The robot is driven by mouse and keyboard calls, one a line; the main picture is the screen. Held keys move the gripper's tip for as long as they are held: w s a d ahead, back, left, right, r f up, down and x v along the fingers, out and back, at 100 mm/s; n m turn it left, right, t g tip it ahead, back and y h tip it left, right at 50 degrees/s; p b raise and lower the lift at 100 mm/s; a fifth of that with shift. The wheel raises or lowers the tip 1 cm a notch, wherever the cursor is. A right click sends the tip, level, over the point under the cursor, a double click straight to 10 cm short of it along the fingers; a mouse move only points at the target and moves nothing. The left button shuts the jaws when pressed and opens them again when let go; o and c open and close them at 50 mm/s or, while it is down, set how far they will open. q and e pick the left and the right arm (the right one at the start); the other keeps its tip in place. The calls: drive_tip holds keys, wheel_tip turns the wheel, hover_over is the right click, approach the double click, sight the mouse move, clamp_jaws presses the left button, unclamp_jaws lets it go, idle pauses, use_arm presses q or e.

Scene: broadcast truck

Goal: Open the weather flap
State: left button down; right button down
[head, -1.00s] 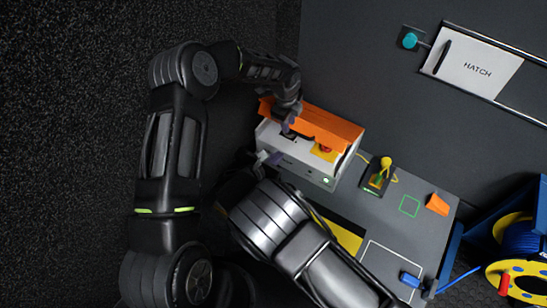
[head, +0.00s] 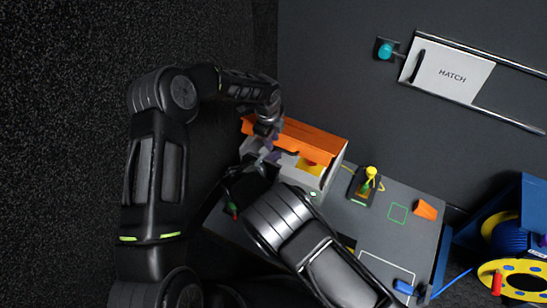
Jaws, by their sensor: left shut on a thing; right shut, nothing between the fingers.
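The weather flap (head: 310,143) is an orange panel along the back and top of a white-and-grey box (head: 309,181). The box front is partly uncovered, with a yellow patch and an orange-red part visible under the flap's edge. My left gripper (head: 269,138) reaches down over the flap's left part and is shut on it; its fingertips are small and partly hidden. My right gripper (head: 264,160) is shut and empty, close to the box's front left side, just below the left gripper. I cannot tell whether it touches the box.
The box stands on a grey table (head: 375,230). Right of it are a yellow-topped connector on a dark plate (head: 364,187), an orange wedge (head: 425,209) and a blue block (head: 403,287). A blue cable reel (head: 517,238) stands right. A hatch panel (head: 452,75) is behind.

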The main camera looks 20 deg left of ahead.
use_arm(q)
drive_tip(key=shift+w+d+r+t, duration=0.15)
drive_tip(key=shift+w+d+r, duration=0.05)
drive_tip(key=shift+w, duration=0.2)
drive_tip(key=shift+w+d+r+t, duration=0.15)
drive_tip(key=shift+w, duration=0.2)
use_arm(e)
drive_tip(key=shift+w+d+r, duration=0.2)
drive_tip(key=shift+w+r, duration=0.25)
drive_tip(key=shift+r, duration=0.2)
use_arm(q)
drive_tip(key=shift+w+f, duration=0.1)
drive_tip(key=shift+f, duration=0.05)
drive_tip(key=c, duration=1.7)
unclamp_jaws()
drive_tip(key=shift+f, duration=0.15)
drive_tip(key=shift+o, duration=1.1)
drive_tip(key=shift+a, duration=0.1)
